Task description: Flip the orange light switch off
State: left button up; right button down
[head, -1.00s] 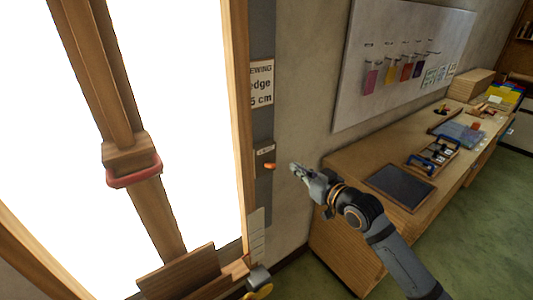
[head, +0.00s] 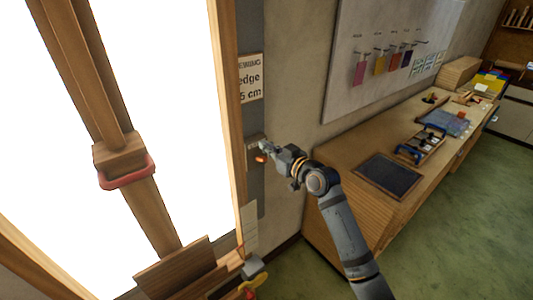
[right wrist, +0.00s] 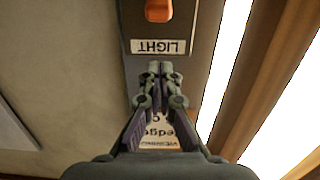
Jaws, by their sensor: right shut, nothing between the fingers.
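The orange light switch (head: 261,158) is on the dark vertical strip (head: 252,208) beside the bright window's wooden frame. In the right wrist view the orange switch (right wrist: 158,10) shows at the top edge, partly cut off, beside an upside-down "LIGHT" label (right wrist: 158,47). My right gripper (head: 263,146) is shut and empty, close to the switch plate and just above the switch in the head view. In the right wrist view its fingertips (right wrist: 160,68) lie together just below the label, apart from the switch. Whether they touch the strip I cannot tell. My left gripper is out of view.
A wooden bench (head: 330,165) with a dark mat (head: 388,176) and tools runs along the wall at right. A white board (head: 350,90) with coloured samples hangs above it. A red handle (head: 128,175) is on the window's wooden bar.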

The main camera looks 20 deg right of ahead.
aim_at(262, 159)
jog(key=shift+x, duration=1.1)
jog(key=f, duration=0.1)
jog(key=f+p, duration=0.1)
jog(key=s+f, duration=0.1)
jog(key=shift+s+d, duration=0.15)
jog(key=shift+d, duration=0.15)
jog(key=shift+s+d+f, duration=0.1)
jog(key=shift+s+f, duration=0.05)
jog(key=shift+s, duration=0.05)
jog(key=shift+f, duration=0.1)
jog(key=shift+w+f, duration=0.1)
